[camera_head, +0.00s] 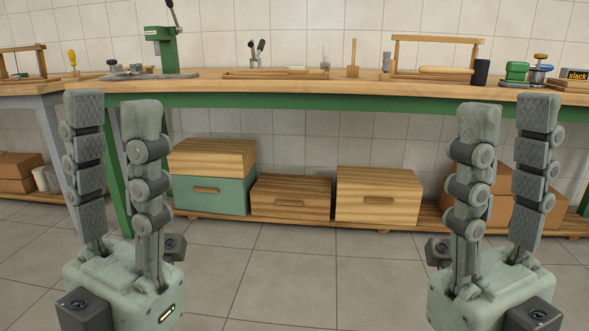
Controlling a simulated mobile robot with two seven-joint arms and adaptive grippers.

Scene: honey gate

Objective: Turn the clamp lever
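A green bench press (165,48) with a dark lever (173,14) tilted up and left stands at the left of the workbench (300,88). Upright dark-handled tools (257,52) stand further right on the bench. I cannot tell for sure which part is the clamp lever. My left gripper (112,106) points up in front of the bench's left end, fingers apart and empty. My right gripper (509,106) points up in front of the right end, also open and empty. Neither visibly touches anything.
Wooden frames (435,40), a green block-like item (517,71) and a "slack" box (575,75) are on the bench. Wooden boxes (378,195) and a green-bottomed box (212,194) sit on the low shelf. The tiled floor (310,270) between my grippers is clear.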

